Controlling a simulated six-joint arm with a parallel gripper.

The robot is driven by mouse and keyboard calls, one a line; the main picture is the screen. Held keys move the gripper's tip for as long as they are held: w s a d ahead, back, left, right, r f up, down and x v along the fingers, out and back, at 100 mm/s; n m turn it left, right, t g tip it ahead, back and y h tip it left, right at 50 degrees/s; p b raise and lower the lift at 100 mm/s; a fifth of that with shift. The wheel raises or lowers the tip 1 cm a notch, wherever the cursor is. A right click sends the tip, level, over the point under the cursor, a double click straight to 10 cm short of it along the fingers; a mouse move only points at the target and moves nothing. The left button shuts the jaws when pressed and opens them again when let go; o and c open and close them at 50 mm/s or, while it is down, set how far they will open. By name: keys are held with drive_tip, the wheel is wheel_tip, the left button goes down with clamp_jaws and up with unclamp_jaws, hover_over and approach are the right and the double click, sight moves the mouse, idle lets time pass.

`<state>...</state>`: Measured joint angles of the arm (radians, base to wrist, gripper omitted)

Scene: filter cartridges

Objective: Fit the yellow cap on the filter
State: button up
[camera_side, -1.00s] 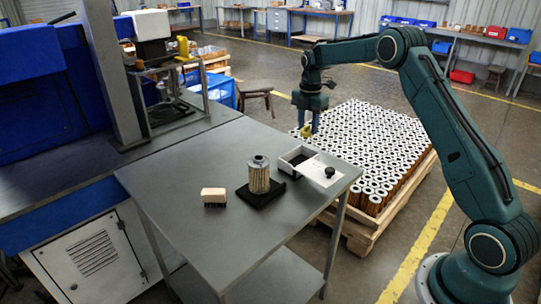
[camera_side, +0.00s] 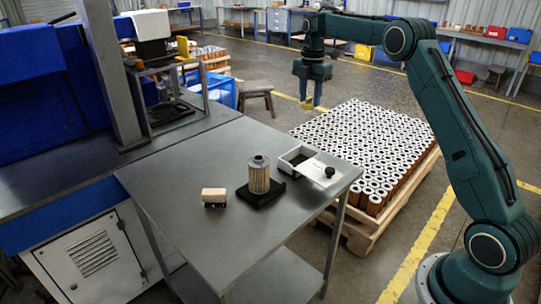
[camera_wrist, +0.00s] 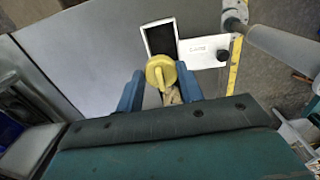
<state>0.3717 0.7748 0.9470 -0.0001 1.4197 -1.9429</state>
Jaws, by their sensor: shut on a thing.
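My gripper (camera_side: 308,100) is shut on the yellow cap (camera_side: 307,104) and holds it in the air beyond the table's far edge. In the wrist view the round cap (camera_wrist: 161,70), with a raised ridge, sits between my two blue fingers (camera_wrist: 160,88). The filter (camera_side: 259,178), a pleated tan cylinder with a grey top, stands upright on a black base (camera_side: 262,197) on the table. The cap is well apart from the filter, behind and right of it in the side view. I cannot make out the filter in the wrist view.
A wood-backed brush (camera_side: 214,196) lies left of the filter. A white open tray (camera_side: 289,161) with a dark inside and a plate with a black knob (camera_side: 329,172) are to its right. A pallet of many filters (camera_side: 372,140) stands behind the table. The table's front is clear.

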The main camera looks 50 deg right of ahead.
drive_tip(key=shift+a, duration=0.15)
drive_tip(key=w+a+f+n, duration=0.2)
drive_tip(key=a, duration=0.8)
drive_tip(key=n, duration=0.1)
hover_over(259, 157)
wheel_tip(259, 157, down, 3)
drive_tip(key=shift+r, duration=0.15)
drive_tip(key=shift+f, duration=0.2)
drive_tip(key=shift+f, duration=1.6)
drive_tip(key=shift+f, duration=0.65)
idle(0.7)
